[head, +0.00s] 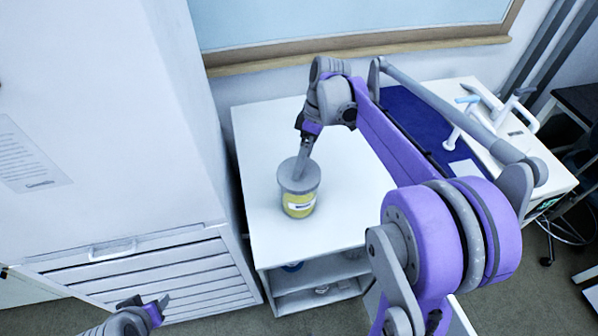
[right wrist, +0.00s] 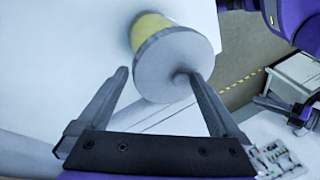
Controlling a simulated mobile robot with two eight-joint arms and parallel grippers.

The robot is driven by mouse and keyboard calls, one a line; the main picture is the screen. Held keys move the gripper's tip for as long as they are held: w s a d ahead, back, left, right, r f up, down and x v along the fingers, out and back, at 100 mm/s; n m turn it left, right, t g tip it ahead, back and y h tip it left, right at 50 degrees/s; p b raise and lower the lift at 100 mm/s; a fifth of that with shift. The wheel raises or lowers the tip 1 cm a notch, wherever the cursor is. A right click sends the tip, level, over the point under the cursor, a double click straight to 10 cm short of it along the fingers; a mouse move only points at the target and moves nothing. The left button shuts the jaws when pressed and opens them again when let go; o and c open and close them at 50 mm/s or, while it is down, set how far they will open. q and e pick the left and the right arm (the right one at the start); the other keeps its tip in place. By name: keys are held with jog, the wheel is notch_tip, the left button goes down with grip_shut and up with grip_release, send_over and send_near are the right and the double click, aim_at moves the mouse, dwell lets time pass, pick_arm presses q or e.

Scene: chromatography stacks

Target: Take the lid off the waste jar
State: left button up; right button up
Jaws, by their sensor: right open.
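The waste jar (head: 298,206) is yellow with a pale label and stands upright on the white bench top. Its grey round lid (head: 290,181) is on it. In the right wrist view the lid (right wrist: 165,72) faces me, with a small knob near its right side and the yellow jar body (right wrist: 150,30) behind. My right gripper (head: 299,174) is at the lid from above. In the right wrist view its open fingers (right wrist: 158,78) lie on either side of the lid, the right one close to the knob. My left gripper (head: 160,306) is low at the left, away from the jar.
The white bench (head: 262,226) has clear room around the jar and open shelves below. A dark blue mat (head: 405,115) and several pipette-like tools (head: 470,112) lie to the right. A tall white cabinet (head: 110,110) with drawers stands at the left.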

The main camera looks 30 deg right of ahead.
jog(key=c, duration=1.1)
